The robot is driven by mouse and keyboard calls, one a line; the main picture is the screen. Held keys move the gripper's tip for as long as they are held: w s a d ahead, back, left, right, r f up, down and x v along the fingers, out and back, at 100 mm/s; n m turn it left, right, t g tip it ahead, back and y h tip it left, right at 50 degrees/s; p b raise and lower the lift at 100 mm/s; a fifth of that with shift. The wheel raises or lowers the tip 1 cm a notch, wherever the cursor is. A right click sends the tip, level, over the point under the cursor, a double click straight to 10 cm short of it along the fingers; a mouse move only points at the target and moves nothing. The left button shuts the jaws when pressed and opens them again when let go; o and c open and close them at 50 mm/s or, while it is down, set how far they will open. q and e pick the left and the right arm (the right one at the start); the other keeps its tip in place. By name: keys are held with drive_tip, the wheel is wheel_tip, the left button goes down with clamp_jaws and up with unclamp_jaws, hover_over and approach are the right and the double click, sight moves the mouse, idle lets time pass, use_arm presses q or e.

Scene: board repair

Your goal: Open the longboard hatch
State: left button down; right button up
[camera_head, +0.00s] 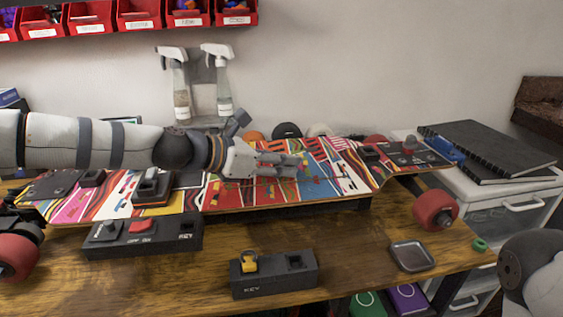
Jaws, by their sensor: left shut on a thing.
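The longboard (340,180) lies deck up across the workbench, with a bright striped and patterned top and red wheels. My left arm reaches in from the left above the deck. My left gripper (292,165) is low over the middle of the deck, its fingers pointing right and shut on a part of the board there. The fingers hide what they hold, and I cannot make out the hatch's outline or whether it is raised. Part of my right arm shows at the lower right edge; its gripper is out of view.
Two black key boxes, one with a red piece (142,240) and one with a yellow piece (273,276), stand in front of the board. A small grey tray (411,256) and a green ring (479,244) lie at right. Spray bottles (181,90) and red bins (92,17) are behind.

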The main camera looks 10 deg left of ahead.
use_arm(q)
drive_tip(key=shift+w+r+n+g+p, duration=0.15)
drive_tip(key=shift+r+n+g+p, duration=0.2)
drive_tip(key=shift+r, duration=0.6)
drive_tip(key=shift+w+a+r, duration=0.1)
drive_tip(key=shift+w+r, duration=0.1)
drive_tip(key=shift+r, duration=0.15)
drive_tip(key=shift+w+r+n+g+p, duration=0.25)
drive_tip(key=shift+n+g+p, duration=0.1)
drive_tip(key=shift+n, duration=0.1)
drive_tip(key=shift+w+a+r, duration=0.1)
drive_tip(key=shift+w+r, duration=0.05)
drive_tip(key=shift+w, duration=0.05)
drive_tip(key=shift+w+a+r+n+g+b, duration=0.15)
drive_tip(key=shift+w+r+n+g+b, duration=0.15)
drive_tip(key=shift+w+n+g+b, duration=0.25)
drive_tip(key=shift+w+a+r+n+g+b, duration=0.15)
drive_tip(key=shift+w+r+n+g+b, duration=0.2)
drive_tip(key=shift+r+n+g+b, duration=0.15)
drive_tip(key=shift+w+a+r+g+h+b, duration=0.1)
drive_tip(key=shift+w+r+g+h+b, duration=0.1)
drive_tip(key=shift+r+g+h+b, duration=0.2)
use_arm(e)
drive_tip(key=shift+s+f, duration=0.65)
drive_tip(key=shift+f, duration=0.05)
